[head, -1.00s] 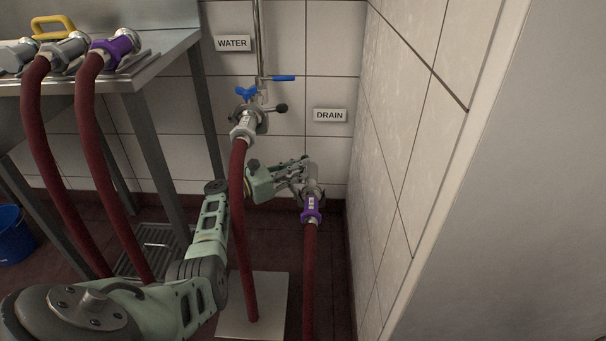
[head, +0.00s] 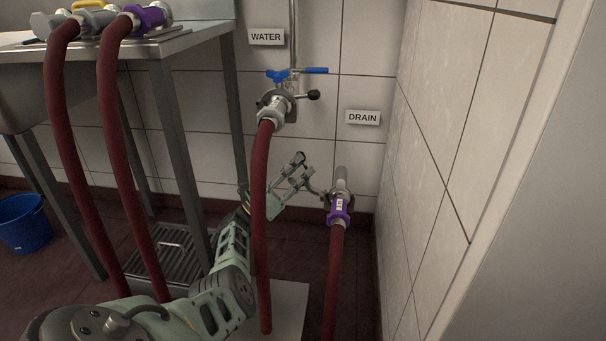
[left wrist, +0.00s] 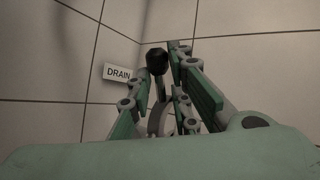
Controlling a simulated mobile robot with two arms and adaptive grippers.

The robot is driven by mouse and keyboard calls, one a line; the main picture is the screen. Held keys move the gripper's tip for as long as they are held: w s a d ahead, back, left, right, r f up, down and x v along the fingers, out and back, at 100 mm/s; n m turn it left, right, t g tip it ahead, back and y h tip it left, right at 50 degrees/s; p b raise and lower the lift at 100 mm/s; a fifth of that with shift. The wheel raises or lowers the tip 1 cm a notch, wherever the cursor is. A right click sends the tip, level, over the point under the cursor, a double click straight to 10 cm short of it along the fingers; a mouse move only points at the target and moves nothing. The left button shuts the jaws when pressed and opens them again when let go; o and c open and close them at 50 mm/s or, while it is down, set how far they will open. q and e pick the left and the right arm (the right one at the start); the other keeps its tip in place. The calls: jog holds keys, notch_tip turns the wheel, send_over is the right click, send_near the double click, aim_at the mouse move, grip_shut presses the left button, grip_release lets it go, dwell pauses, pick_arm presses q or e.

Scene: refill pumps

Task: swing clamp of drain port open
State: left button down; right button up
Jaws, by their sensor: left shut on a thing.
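The drain port (head: 341,178) comes out of the tiled wall below the DRAIN sign, with a purple hose coupling (head: 339,210) on its lower end. A grey metal clamp is around the joint, partly hidden by my fingers. My left gripper (head: 299,172) is just left of the port, its fingers shut on the clamp's lever. The exact finger contact is hard to see. My right gripper is not in view.
The water port (head: 278,103) with a blue-handled valve and red hose (head: 261,220) is to the left; that hose passes in front of my left wrist. A side wall (head: 450,130) stands close on the right. A steel table (head: 150,56) is at left.

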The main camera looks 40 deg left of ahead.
pick_arm(q)
jog(key=shift+s+a+n+t+y, duration=0.15)
jog(key=shift+a+n+t+y, duration=0.15)
jog(key=shift+a+t+y, duration=0.15)
jog(key=c, duration=2.1)
grip_release()
jog(key=o, duration=0.4)
jog(key=shift+f, duration=0.1)
jog(key=shift+o, duration=0.2)
jog(key=shift+d, duration=0.1)
jog(key=shift+f, duration=0.1)
